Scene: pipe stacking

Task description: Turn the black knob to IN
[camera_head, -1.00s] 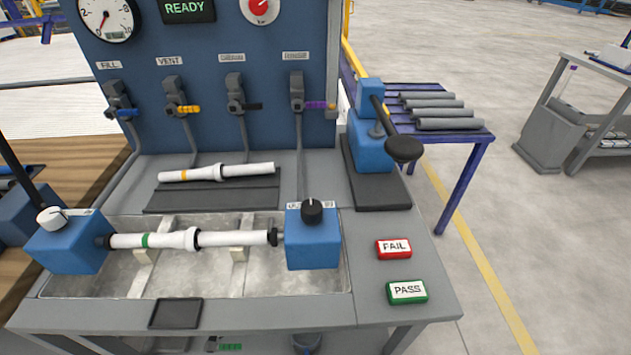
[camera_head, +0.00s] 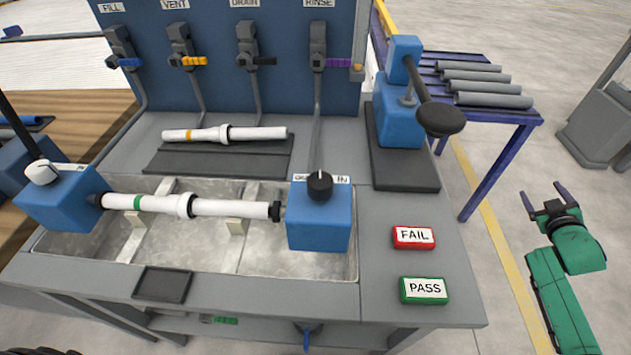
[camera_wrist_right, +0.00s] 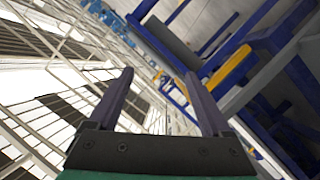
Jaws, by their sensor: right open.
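The black knob (camera_head: 320,186) sits on top of the right blue block (camera_head: 319,222) at the right end of the sink. A white label behind it reads IN at its right end; the left end is partly hidden by the knob. A light pointer line on the knob points roughly away from me. My right gripper (camera_head: 547,198) is open and empty at the right, over the floor and well apart from the knob. Its two fingers also show apart in the right wrist view (camera_wrist_right: 160,95). My left gripper is not in view.
A white pipe with a green band (camera_head: 160,204) spans the sink between the blue blocks. A lever press (camera_head: 402,110) stands behind the knob's right. FAIL (camera_head: 414,237) and PASS (camera_head: 424,290) buttons lie right of the sink. Another white pipe (camera_head: 258,133) lies on a dark mat.

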